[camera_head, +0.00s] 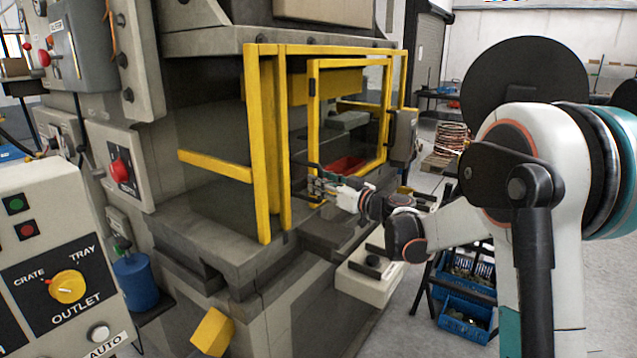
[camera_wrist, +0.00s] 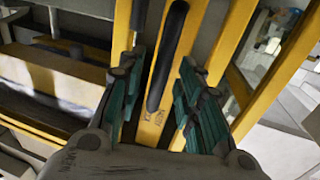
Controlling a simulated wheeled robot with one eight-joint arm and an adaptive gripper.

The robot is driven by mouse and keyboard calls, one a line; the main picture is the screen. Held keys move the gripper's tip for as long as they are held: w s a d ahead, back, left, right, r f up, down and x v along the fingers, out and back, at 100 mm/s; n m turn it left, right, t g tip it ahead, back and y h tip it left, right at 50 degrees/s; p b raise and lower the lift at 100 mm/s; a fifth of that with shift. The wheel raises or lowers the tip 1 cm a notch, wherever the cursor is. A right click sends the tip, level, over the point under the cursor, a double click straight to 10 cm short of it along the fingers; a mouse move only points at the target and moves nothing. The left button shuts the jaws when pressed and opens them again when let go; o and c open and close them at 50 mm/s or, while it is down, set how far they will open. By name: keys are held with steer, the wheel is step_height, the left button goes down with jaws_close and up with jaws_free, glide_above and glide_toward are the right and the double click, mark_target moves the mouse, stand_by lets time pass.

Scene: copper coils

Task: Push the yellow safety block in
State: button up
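A yellow block (camera_head: 212,331) sits tilted low at the front of the press, near the bottom edge of the head view. Gaps show between the handle and both fingers. The yellow block is not recognisable in the wrist view.
A control box (camera_head: 50,260) with an outlet knob (camera_head: 68,287) stands at left. A blue drum (camera_head: 135,281) is beside the press. A red tray (camera_head: 347,165) shows behind the door. Blue crates (camera_head: 466,308) stand at right; open floor (camera_head: 600,275) lies beyond.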

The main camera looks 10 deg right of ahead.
steer(key=v, duration=1)
steer(key=shift+s, duration=0.2)
steer(key=s+a+f+m+g+h+b, duration=0.1)
steer(key=s+a+f+g+h, duration=0.2)
steer(key=s, duration=0.5)
steer(key=s+a+m+g+b, duration=0.1)
steer(key=s+a+g, duration=0.2)
steer(key=s+a, duration=0.35)
steer(key=s+d+f+m+h, duration=0.1)
steer(key=s+d+f+h, duration=0.1)
steer(key=s, duration=0.5)
steer(key=s+d+f+m+g+h+b, duration=0.1)
steer(key=s+f, duration=0.3)
steer(key=s, duration=0.4)
steer(key=s+d+f+m+h, duration=0.2)
steer(key=s+d+f+h, duration=0.2)
steer(key=s, duration=0.4)
steer(key=shift+m+g, duration=0.4)
steer(key=shift+d, duration=0.15)
